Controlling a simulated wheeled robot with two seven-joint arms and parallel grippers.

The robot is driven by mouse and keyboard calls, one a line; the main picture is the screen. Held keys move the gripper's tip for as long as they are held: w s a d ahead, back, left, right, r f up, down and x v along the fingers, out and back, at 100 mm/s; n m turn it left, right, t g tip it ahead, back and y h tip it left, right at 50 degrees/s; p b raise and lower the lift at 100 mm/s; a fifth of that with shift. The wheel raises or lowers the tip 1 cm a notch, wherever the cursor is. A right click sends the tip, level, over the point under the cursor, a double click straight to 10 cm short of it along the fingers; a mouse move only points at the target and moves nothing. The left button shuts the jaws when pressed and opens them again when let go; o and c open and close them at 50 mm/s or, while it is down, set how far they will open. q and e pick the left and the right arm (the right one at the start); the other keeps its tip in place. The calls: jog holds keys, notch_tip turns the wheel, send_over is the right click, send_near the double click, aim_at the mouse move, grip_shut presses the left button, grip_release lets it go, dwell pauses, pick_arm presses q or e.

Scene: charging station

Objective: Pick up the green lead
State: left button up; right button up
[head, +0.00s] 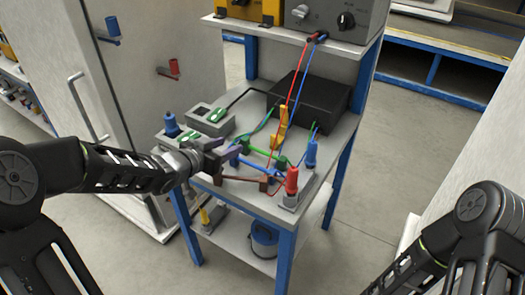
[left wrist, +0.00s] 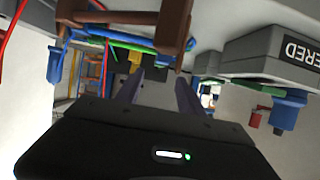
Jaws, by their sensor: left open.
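A green bar-shaped lead (head: 257,149) lies behind a blue one (head: 250,166) and a brown-red one (head: 238,180) on the small table. In the left wrist view the green bar (left wrist: 128,44) shows beside the blue bar, beyond my fingers. My left gripper (head: 216,153) is over the table's left side, left of the bars. Its fingers (left wrist: 158,92) are apart with nothing seen between them. They partly hide the left ends of the bars. Only part of my right arm shows at lower right; its gripper is out of view.
A black box (head: 310,102) stands behind the bars, and thin red and blue cables hang down from the shelf. A grey block (head: 209,118) with a green plug sits behind my left gripper. Blue (head: 310,153) and red (head: 291,181) upright plugs stand at the right edge.

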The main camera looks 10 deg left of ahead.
aim_at(245, 139)
pick_arm(q)
jog(key=shift+x, duration=1.35)
jog(key=shift+x, duration=2.65)
jog(key=shift+r, duration=0.1)
grip_shut()
